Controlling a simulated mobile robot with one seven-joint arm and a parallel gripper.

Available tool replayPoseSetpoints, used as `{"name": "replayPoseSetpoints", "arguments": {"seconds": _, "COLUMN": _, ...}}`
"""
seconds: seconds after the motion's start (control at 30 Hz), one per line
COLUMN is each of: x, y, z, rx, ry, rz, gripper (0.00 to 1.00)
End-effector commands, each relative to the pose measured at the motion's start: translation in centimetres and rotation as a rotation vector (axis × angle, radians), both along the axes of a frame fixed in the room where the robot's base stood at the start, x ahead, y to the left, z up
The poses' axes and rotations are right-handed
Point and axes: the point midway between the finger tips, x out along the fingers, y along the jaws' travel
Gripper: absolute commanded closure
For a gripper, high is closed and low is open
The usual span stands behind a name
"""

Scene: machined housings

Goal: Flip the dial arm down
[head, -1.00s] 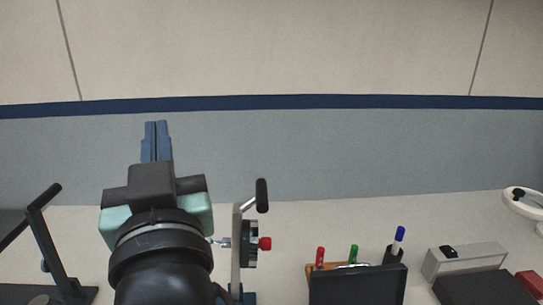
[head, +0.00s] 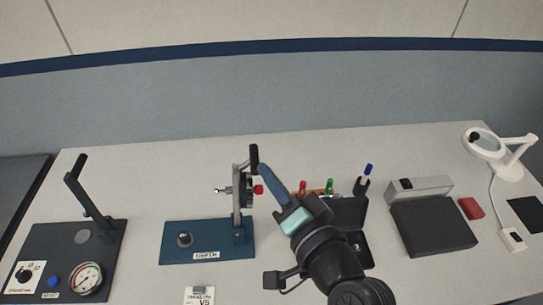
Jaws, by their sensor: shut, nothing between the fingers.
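The dial arm (head: 237,200) is a grey upright bar hinged at the right of a blue base plate (head: 180,254). It stands upright, with a black handle (head: 254,157) at its top and a round dial with a red knob (head: 258,189) on its side. My gripper (head: 263,167) is shut and empty, its blue fingers pointing up and left. The fingertips are at the right side of the black handle, just below its top. I cannot tell whether they touch it.
Left is a dark panel with a gauge (head: 87,277) and its own raised black lever (head: 76,171). Right of my gripper are markers (head: 368,170), a black box (head: 433,228), a grey case (head: 419,189) and a magnifier lamp (head: 484,143). A small label card (head: 199,296) lies in front.

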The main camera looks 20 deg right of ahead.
Motion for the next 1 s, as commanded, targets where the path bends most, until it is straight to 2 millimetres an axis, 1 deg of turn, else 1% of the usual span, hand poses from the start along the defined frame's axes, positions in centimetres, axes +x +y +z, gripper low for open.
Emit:
{"name": "replayPoseSetpoints", "arguments": {"seconds": 0.03, "x": -1.3, "y": -1.3, "z": -1.0, "rx": 0.087, "ry": -0.001, "rz": -0.032, "gripper": 1.0}}
{"name": "replayPoseSetpoints", "arguments": {"seconds": 0.1, "x": -2.8, "y": -2.6, "z": -1.7, "rx": 0.197, "ry": -0.017, "rz": -0.066, "gripper": 1.0}}
{"name": "replayPoseSetpoints", "arguments": {"seconds": 0.2, "x": -4.5, "y": -4.1, "z": -2.6, "rx": 0.323, "ry": -0.04, "rz": -0.11, "gripper": 1.0}}
{"name": "replayPoseSetpoints", "arguments": {"seconds": 0.3, "x": -5.7, "y": -5.1, "z": -2.9, "rx": 0.404, "ry": -0.061, "rz": -0.14, "gripper": 1.0}}
{"name": "replayPoseSetpoints", "arguments": {"seconds": 0.4, "x": -6.3, "y": -5.6, "z": -3.1, "rx": 0.445, "ry": -0.073, "rz": -0.154, "gripper": 1.0}}
{"name": "replayPoseSetpoints", "arguments": {"seconds": 0.77, "x": -6.3, "y": -5.6, "z": -3.0, "rx": 0.454, "ry": -0.077, "rz": -0.154, "gripper": 1.0}}
{"name": "replayPoseSetpoints", "arguments": {"seconds": 0.87, "x": -5.8, "y": -5.6, "z": -2.9, "rx": 0.454, "ry": -0.077, "rz": -0.154, "gripper": 1.0}}
{"name": "replayPoseSetpoints", "arguments": {"seconds": 0.97, "x": -4.6, "y": -5.7, "z": -2.8, "rx": 0.453, "ry": -0.077, "rz": -0.153, "gripper": 1.0}}
{"name": "replayPoseSetpoints", "arguments": {"seconds": 1.0, "x": -3.9, "y": -5.7, "z": -2.7, "rx": 0.452, "ry": -0.078, "rz": -0.152, "gripper": 1.0}}
